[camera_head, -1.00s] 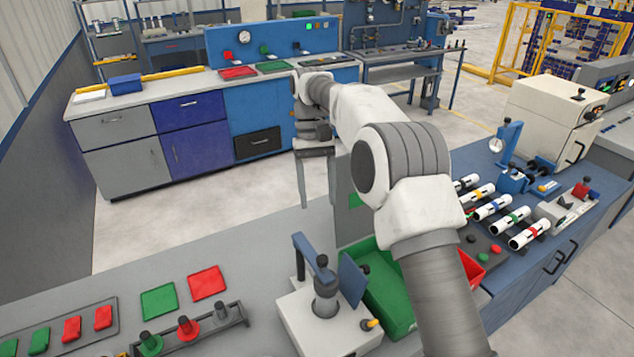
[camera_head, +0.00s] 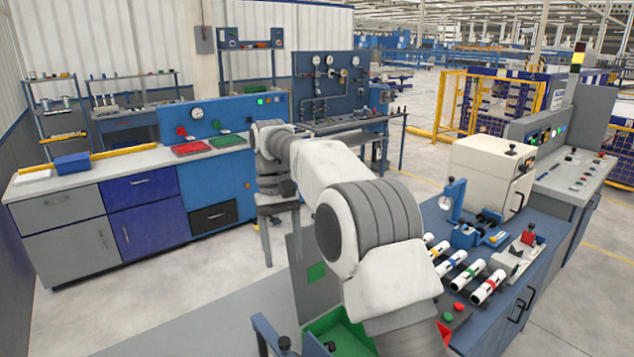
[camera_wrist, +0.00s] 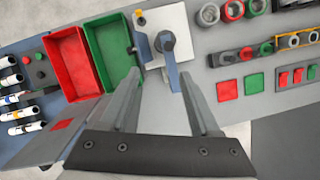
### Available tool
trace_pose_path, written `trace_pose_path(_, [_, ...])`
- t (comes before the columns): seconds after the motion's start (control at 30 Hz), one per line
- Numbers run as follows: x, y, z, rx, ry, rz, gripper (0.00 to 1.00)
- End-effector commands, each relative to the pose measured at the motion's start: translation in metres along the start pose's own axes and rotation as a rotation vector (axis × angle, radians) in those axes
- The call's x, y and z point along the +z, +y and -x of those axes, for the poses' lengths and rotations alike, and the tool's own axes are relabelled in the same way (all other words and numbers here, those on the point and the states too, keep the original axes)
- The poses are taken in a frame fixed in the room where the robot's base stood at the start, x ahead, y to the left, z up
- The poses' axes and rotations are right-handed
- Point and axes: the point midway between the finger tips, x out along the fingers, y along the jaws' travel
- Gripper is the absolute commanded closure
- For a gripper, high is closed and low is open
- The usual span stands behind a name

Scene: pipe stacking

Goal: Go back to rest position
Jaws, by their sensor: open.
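My gripper (camera_wrist: 160,100) shows at the bottom of the wrist view with its two grey fingers spread wide and nothing between them. It is above the bench, with the blue-handled fixture (camera_wrist: 170,50) on its white base beyond the fingers.
A green bin (camera_wrist: 108,48) and a red bin (camera_wrist: 75,65) sit beside the fixture. Red and green pads (camera_wrist: 227,90) lie on the grey bench. A cream machine (camera_head: 490,175) stands at the right. Open floor (camera_head: 150,310) lies between the benches.

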Motion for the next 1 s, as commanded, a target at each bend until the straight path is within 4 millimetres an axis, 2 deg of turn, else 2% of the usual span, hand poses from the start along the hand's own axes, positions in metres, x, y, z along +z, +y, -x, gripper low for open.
trace_pose_path(0.03, [0.011,0.008,0.011,-0.001,0.026,-0.011,0.37])
trace_pose_path(0.2, [0.041,0.029,0.033,-0.003,0.104,-0.04,0.37])
trace_pose_path(0.5, [0.102,0.063,0.055,-0.004,0.241,-0.099,0.37])
trace_pose_path(0.73, [0.154,0.084,0.058,-0.001,0.346,-0.149,0.37])
trace_pose_path(1.0, [0.214,0.103,0.045,0.003,0.467,-0.213,0.37])
